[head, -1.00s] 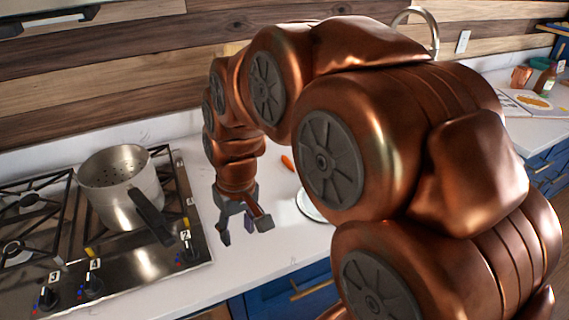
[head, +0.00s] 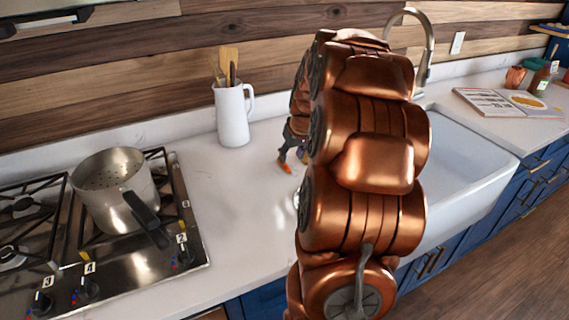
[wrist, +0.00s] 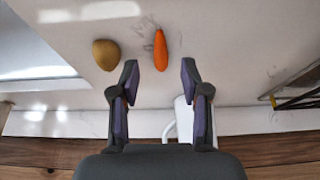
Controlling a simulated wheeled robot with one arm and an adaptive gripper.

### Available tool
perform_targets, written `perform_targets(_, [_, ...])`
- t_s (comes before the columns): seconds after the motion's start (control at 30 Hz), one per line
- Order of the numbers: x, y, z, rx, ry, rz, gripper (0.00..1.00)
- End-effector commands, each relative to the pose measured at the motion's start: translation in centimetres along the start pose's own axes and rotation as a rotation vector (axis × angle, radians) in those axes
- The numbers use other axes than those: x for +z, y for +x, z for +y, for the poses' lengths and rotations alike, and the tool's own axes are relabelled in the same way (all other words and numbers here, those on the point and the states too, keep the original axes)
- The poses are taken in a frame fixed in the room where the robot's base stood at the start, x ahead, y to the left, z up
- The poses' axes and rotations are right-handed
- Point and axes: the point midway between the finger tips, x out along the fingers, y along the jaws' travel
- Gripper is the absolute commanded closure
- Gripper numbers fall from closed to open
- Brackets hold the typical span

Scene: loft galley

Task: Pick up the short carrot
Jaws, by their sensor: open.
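An orange carrot (wrist: 161,50) lies on the white counter in the wrist view, just beyond and between the open fingertips. My gripper (wrist: 160,75) is open with nothing between its fingers. In the head view my gripper (head: 292,153) is partly hidden behind my arm, low at the counter, with the orange tip of the carrot (head: 285,167) showing beside it. I cannot tell the exact height of the fingers above the counter.
A brown potato-like item (wrist: 106,54) lies left of the carrot in the wrist view. A white pitcher with utensils (head: 233,115) stands near the wall. A pot (head: 115,190) sits on the stove at left. The sink (head: 465,165) is at right.

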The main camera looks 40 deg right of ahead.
Motion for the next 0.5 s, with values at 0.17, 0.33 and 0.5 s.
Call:
perform_targets(0.17, [-0.1,0.9,0.0,0.000,-0.001,0.001,0.54])
perform_targets(0.33, [0.1,2.3,0.0,-0.002,0.000,-0.002,0.54])
perform_targets(0.5, [0.3,4.5,-0.1,-0.003,-0.001,-0.005,0.54])
